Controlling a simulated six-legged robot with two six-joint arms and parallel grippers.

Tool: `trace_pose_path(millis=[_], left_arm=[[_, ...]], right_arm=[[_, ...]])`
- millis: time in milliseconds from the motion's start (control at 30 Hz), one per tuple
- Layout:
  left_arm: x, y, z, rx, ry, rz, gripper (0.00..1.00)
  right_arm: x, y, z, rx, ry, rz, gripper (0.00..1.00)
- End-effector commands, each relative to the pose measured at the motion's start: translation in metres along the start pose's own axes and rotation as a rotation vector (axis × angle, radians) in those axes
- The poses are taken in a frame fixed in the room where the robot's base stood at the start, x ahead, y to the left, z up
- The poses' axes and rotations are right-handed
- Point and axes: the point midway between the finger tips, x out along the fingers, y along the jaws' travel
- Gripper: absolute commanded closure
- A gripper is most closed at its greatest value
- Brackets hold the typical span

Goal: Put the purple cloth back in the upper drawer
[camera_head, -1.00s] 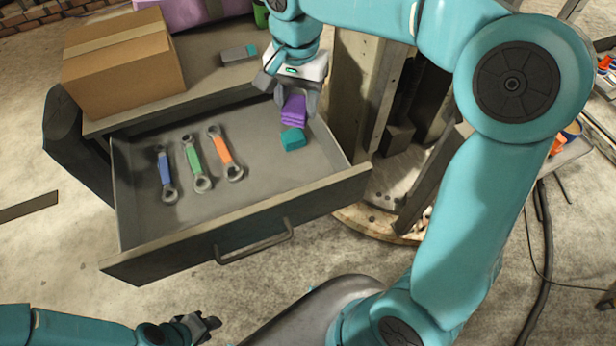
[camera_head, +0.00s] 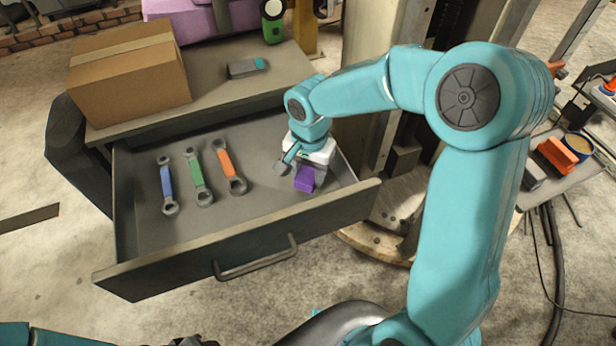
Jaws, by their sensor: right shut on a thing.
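The purple cloth (camera_head: 305,180) is a small folded block in the right part of the open upper drawer (camera_head: 235,255). My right gripper (camera_head: 302,172) points down into the drawer and is shut on the cloth. The cloth is low, close to the drawer floor; I cannot tell whether it touches. My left gripper (camera_head: 192,342) shows only as a dark sliver at the bottom edge, so its jaws are not readable.
Blue (camera_head: 167,184), green (camera_head: 197,176) and orange (camera_head: 229,170) wrenches lie in the drawer, left of the cloth. A cardboard box (camera_head: 130,75) and a grey and teal block (camera_head: 248,68) sit on the cabinet top. Bare drawer floor lies in front of the wrenches.

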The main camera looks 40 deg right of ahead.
Motion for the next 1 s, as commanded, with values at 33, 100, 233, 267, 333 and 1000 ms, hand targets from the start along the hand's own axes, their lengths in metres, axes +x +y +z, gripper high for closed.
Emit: trace_pose_path(millis=[33,100,233,267,333,1000], left_arm=[[0.001,-0.001,0.000,0.000,0.000,0.000,0.67],[0.002,-0.001,0.000,0.000,0.000,0.000,0.67],[0.002,-0.001,0.000,0.000,0.000,0.000,0.67],[0.002,-0.001,0.000,0.000,0.000,0.000,0.67],[0.002,-0.001,0.000,0.000,0.000,0.000,0.67],[0.000,0.000,0.000,0.000,0.000,0.000,0.67]], right_arm=[[0.010,0.001,0.000,0.002,-0.003,0.003,0.80],[0.019,0.001,0.000,0.001,-0.002,0.002,0.80],[0.024,0.001,0.000,0.000,-0.001,0.000,0.80],[0.023,0.001,0.000,0.000,0.000,0.000,0.80],[0.023,0.001,0.000,0.000,0.000,0.000,0.80],[0.019,0.000,0.000,0.001,0.001,-0.001,0.26]])
